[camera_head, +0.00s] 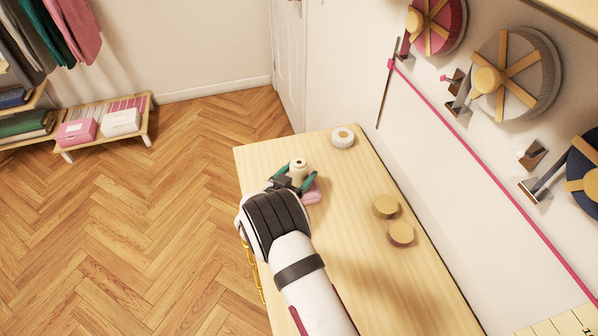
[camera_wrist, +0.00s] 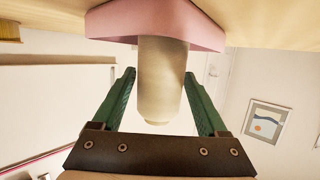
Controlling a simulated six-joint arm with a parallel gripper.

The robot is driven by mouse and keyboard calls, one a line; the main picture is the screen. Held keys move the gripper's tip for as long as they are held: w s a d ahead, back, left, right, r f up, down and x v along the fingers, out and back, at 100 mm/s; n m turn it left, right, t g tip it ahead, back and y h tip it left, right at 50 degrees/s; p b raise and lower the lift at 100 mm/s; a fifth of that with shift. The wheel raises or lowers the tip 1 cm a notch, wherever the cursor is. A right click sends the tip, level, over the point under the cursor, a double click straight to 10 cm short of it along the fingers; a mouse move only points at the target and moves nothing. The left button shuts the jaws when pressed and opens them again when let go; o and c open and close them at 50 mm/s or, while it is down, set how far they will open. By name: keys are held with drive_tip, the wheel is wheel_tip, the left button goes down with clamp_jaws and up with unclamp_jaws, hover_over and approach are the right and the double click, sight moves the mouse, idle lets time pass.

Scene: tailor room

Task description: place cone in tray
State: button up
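The cone (camera_head: 298,170) is a cream thread cone standing on the table's left part. It also shows in the wrist view (camera_wrist: 162,85), where the picture is upside down and the cone rises from the pink tray (camera_wrist: 205,30). In the head view the tray (camera_head: 312,196) shows only in part, beside and below the cone. My gripper (camera_head: 294,177) has green fingers, one on each side of the cone. In the wrist view the fingers (camera_wrist: 161,75) are apart, with narrow gaps to the cone, so they look open. The cone's foot inside the tray is hidden.
The wooden table (camera_head: 350,270) has a white roll (camera_head: 343,138) at its far end and two round tan pieces (camera_head: 386,206) (camera_head: 401,233) on its right. Wall-mounted spools (camera_head: 515,75) and a pink ribbon (camera_head: 480,160) are at right. The table between the tray and tan pieces is clear.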

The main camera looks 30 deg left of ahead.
drive_tip(key=shift+o, duration=0.5)
drive_tip(key=shift+r, duration=0.1)
